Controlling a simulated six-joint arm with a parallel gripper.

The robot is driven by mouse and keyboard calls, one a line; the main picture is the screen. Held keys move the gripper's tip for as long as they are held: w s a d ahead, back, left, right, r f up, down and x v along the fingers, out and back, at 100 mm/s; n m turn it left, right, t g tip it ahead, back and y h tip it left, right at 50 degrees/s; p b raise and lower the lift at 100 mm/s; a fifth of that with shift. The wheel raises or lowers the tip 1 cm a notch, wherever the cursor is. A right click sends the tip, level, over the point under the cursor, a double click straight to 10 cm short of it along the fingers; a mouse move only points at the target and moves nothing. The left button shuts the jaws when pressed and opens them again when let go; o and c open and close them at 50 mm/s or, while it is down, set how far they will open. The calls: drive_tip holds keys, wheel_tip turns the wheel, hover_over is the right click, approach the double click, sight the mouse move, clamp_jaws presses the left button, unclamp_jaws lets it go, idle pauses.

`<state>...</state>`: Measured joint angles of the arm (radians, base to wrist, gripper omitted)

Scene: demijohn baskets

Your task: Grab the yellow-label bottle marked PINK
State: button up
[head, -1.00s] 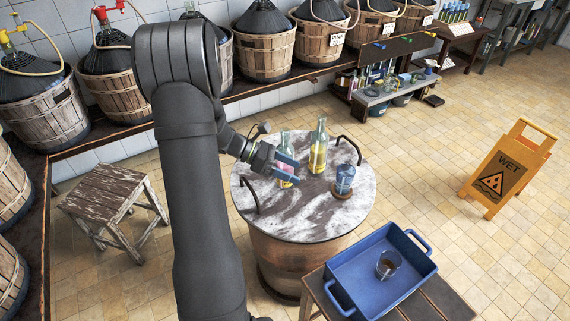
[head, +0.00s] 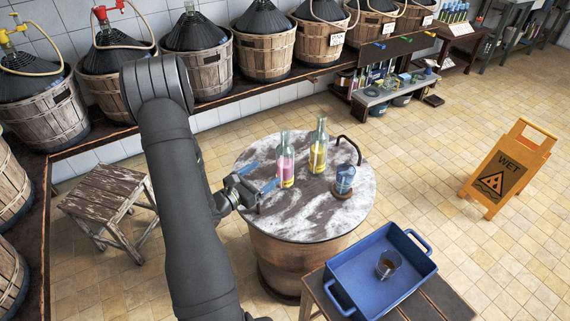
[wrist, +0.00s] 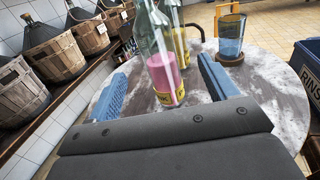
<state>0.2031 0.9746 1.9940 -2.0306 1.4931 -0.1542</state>
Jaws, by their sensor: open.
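The bottle with pink contents (head: 286,165) stands upright on the round marble-topped barrel table (head: 300,222). Its yellow label (wrist: 170,98) shows letters ending in NK, partly cut off from view. My gripper (head: 266,176) is open and empty, just left of this bottle in the head view, fingers pointing toward it. In the wrist view the pink bottle stands between and beyond the two blue fingers of my gripper (wrist: 163,72), with no contact visible. A second bottle with yellow contents (head: 318,152) stands close behind and to the right.
A blue glass (head: 345,177) stands on a round wooden coaster right of the bottles. A blue tray (head: 345,292) with a small glass is at front right. A wooden stool (head: 108,192) stands left.

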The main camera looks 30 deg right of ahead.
sight(280, 162)
drive_tip(key=x, duration=0.7)
drive_tip(key=shift+w+x, duration=0.15)
drive_tip(key=shift+x, duration=1.2)
drive_tip(key=shift+w+x, duration=0.15)
drive_tip(key=shift+x, duration=1.25)
drive_tip(key=shift+a+r, duration=0.1)
drive_tip(key=shift+r, duration=0.05)
drive_tip(key=c, duration=1.5)
drive_tip(key=shift+r, duration=0.1)
drive_tip(key=shift+r, duration=1.45)
drive_tip(key=shift+s+d+r, duration=0.65)
drive_tip(key=shift+s+r, duration=0.65)
drive_tip(key=shift+s, duration=0.5)
drive_tip(key=shift+s+d+r, duration=0.65)
drive_tip(key=shift+s+r, duration=0.7)
drive_tip(key=shift+s, duration=0.45)
drive_tip(key=shift+s+d+r, duration=0.65)
drive_tip(key=shift+s+r, duration=0.65)
drive_tip(key=shift+s, duration=0.5)
